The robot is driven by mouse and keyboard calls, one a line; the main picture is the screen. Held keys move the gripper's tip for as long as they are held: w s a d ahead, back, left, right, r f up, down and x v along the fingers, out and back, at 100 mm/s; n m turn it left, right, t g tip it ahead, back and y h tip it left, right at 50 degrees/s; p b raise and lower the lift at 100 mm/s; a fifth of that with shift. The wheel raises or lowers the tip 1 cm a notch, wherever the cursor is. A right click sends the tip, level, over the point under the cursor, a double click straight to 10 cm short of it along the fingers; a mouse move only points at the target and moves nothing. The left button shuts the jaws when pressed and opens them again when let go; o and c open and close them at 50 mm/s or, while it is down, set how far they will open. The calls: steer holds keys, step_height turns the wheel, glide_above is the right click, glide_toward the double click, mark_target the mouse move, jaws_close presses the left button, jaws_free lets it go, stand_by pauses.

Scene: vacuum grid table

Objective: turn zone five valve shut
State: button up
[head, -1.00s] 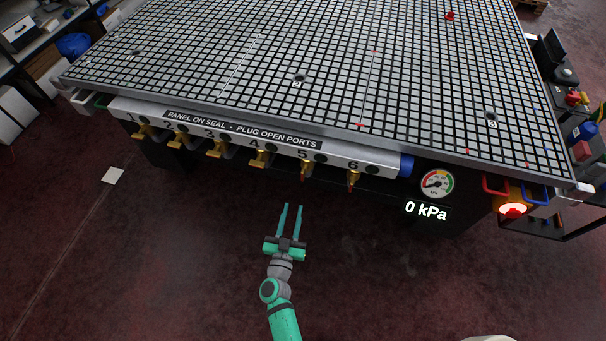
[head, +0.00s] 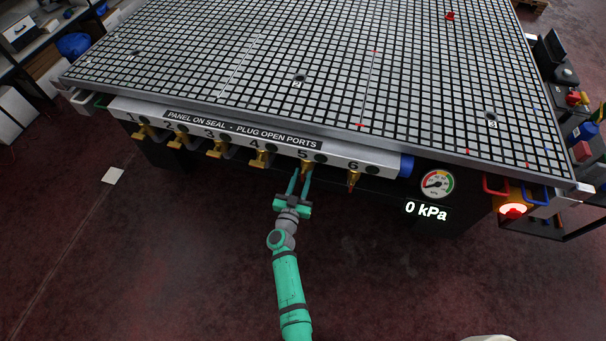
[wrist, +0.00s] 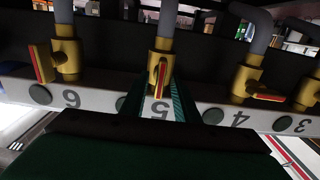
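The zone five valve (head: 306,167) is a brass valve under the number 5 on the white manifold. In the wrist view, which shows the labels upside down, its red and yellow handle (wrist: 161,76) points along its pipe. My gripper (head: 301,174) is at this valve with its two teal fingers apart.
Valve six (wrist: 63,60) is to the left in the wrist view, valve four (wrist: 246,80) to the right with its handle crosswise. The grid table (head: 400,158) overhangs the manifold (head: 335,161). A gauge (head: 437,184) stands above a 0 kPa display (head: 426,210).

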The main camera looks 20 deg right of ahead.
steer(key=shift+w+d, duration=0.45)
steer(key=shift+w, duration=0.1)
jaws_close()
